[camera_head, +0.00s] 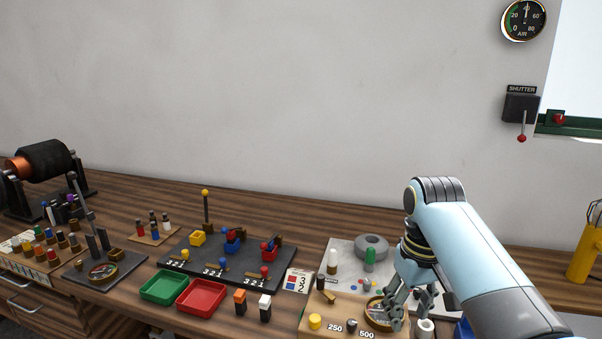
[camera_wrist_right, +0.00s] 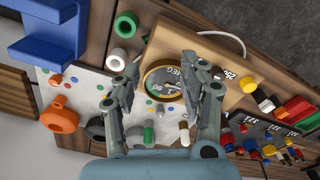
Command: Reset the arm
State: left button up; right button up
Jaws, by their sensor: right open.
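My right arm (camera_head: 470,255) comes in from the lower right in the head view. Its gripper (camera_head: 408,305) points down over the right end of the bench, above a wooden board with a round brass-rimmed gauge (camera_head: 379,313). In the right wrist view the two fingers of my right gripper (camera_wrist_right: 163,100) stand apart with nothing held between them. The gauge (camera_wrist_right: 165,80) shows beyond and between them. The height of the fingertips above the gauge is hard to tell. My left gripper is not in view.
A pale board (camera_head: 343,252) with a grey ring (camera_head: 371,246) lies behind the gripper. Green (camera_head: 164,286) and red (camera_head: 201,296) trays and a dark board of coloured levers (camera_head: 222,262) stand to the left. A yellow object (camera_head: 584,250) stands at far right. The bench's back strip is clear.

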jog(key=s+d+f+m+t, duration=0.1)
jog(key=s+d, duration=0.3)
jog(key=s, duration=0.4)
jog(key=s+d+f+t, duration=0.1)
jog(key=s+d+f, duration=0.15)
jog(key=s, duration=0.55)
jog(key=s+d+r+t+h, duration=0.1)
jog(key=s+r, duration=0.2)
jog(key=s, duration=0.4)
jog(key=s+d+r, duration=0.1)
jog(key=s+r, duration=0.3)
jog(key=s, duration=0.3)
notch_tip(320, 180, down, 35)
jog(key=d+g+b, duration=0.1)
jog(key=d+b, duration=0.1)
jog(key=b, duration=0.8)
pick_arm(q)
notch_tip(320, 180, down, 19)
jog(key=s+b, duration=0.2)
jog(key=b, duration=0.6)
jog(key=shift+b, duration=0.3)
pick_arm(e)
jog(key=s+f, duration=1)
jog(key=f, duration=0.3)
jog(key=s+d+f+g, duration=0.1)
jog(key=s+f, duration=0.9)
jog(key=f, duration=0.2)
jog(key=shift+d+f+m, duration=0.25)
jog(key=shift+f+m, duration=0.05)
jog(key=shift+f, duration=0.05)
